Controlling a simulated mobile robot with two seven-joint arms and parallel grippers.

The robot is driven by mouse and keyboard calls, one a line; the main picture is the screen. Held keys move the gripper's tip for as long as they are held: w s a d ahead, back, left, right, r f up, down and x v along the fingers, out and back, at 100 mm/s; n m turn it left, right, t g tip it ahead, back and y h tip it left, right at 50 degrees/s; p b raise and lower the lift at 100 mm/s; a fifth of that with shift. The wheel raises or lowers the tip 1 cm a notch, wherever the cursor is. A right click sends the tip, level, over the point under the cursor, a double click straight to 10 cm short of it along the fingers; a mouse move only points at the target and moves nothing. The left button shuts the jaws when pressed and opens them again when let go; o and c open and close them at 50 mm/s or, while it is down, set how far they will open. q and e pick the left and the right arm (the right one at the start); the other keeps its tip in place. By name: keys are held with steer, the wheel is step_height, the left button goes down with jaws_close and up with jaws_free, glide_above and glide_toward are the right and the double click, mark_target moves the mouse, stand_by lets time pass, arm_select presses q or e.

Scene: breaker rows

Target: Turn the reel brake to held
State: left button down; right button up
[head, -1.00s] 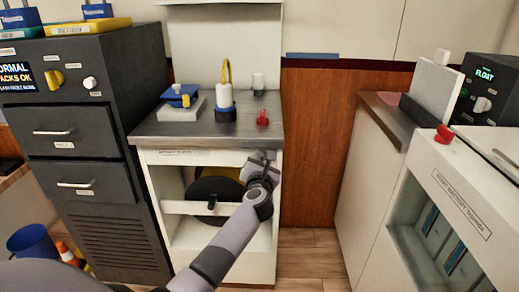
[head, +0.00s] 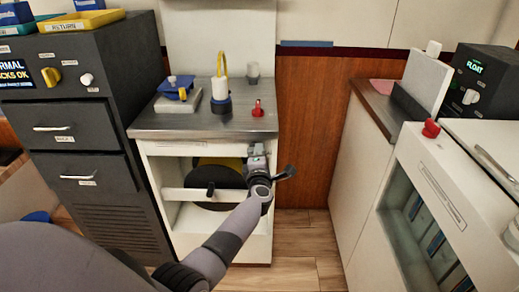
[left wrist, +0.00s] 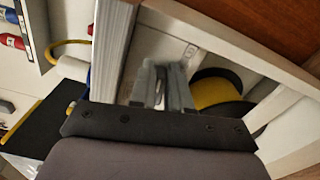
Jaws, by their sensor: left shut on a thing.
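The white cabinet (head: 157,215) has an open front with a black and yellow reel (head: 222,181) behind a white crossbar. My left gripper (head: 257,150) is at the upper right of this front, just below the steel top. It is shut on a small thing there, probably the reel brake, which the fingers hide. In the left wrist view the grey fingers (left wrist: 163,72) are close together against the white front panel, beside a small mark. The reel (left wrist: 213,92) shows to their right. The brake's setting cannot be read. My right gripper is not in view.
On the steel top (head: 180,124) stand a red lever (head: 258,108), a white and blue post (head: 220,93) and a blue piece on a grey block (head: 192,103). A dark drawer cabinet (head: 75,145) is at left, a white bench (head: 345,190) at right. Floor between is clear.

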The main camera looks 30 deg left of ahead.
arm_select(q)
steer(key=shift+f+m, duration=0.15)
steer(key=shift+m, duration=0.85)
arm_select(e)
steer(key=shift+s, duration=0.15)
arm_select(q)
steer(key=shift+p, duration=0.3)
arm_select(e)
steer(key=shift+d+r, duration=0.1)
arm_select(q)
steer(key=c, duration=1.1)
jaws_free()
steer(key=shift+f, duration=0.1)
steer(key=shift+p+v, duration=1)
steer(key=shift+v, duration=2.5)
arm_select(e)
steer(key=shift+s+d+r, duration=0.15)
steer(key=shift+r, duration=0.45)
